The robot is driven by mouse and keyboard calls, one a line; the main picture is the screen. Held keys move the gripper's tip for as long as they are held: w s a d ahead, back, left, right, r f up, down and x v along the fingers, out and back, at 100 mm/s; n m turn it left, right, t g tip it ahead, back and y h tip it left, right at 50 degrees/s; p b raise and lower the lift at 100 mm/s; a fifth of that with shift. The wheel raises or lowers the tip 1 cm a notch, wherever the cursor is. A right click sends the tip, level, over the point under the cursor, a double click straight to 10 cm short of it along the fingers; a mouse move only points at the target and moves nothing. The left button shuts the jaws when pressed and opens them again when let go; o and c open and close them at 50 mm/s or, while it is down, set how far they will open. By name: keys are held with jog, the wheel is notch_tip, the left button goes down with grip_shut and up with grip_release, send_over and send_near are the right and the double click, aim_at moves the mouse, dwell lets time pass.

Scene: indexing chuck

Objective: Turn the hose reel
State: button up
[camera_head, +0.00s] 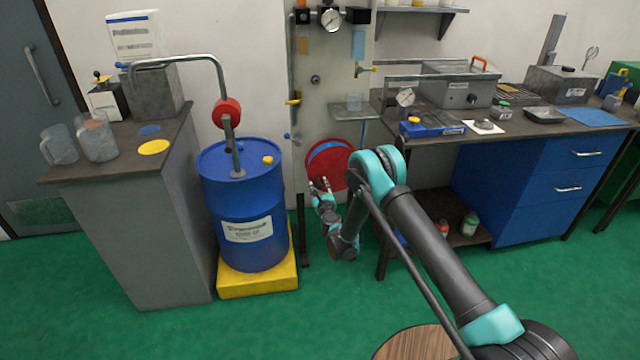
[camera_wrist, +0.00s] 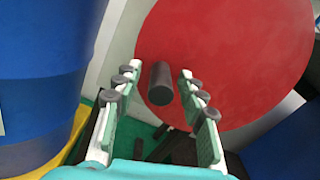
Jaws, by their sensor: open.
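The hose reel (camera_head: 331,158) is a red disc with a blue band, low on the wall panel between the blue drum and the workbench. In the wrist view its red face (camera_wrist: 235,45) fills the upper right. A dark cylindrical handle (camera_wrist: 160,84) sticks out from the red face. My gripper (camera_head: 320,184) is in front of the reel's lower left part. In the wrist view my gripper (camera_wrist: 158,75) is open, with one finger on each side of the handle. Gaps show between the handle and both fingers, and I see no contact. My arm hides part of the reel's right side.
A blue drum (camera_head: 243,205) on a yellow base (camera_head: 258,277) stands close to the left of my gripper. A workbench (camera_head: 450,133) with tools and blue drawers is on the right. A dark post (camera_head: 303,230) stands beside the drum. The green floor (camera_head: 120,285) is open in front.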

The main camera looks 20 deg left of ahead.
grip_shut()
dwell(0.3)
jog(key=shift+a+r, duration=0.1)
jog(key=shift+r, duration=0.05)
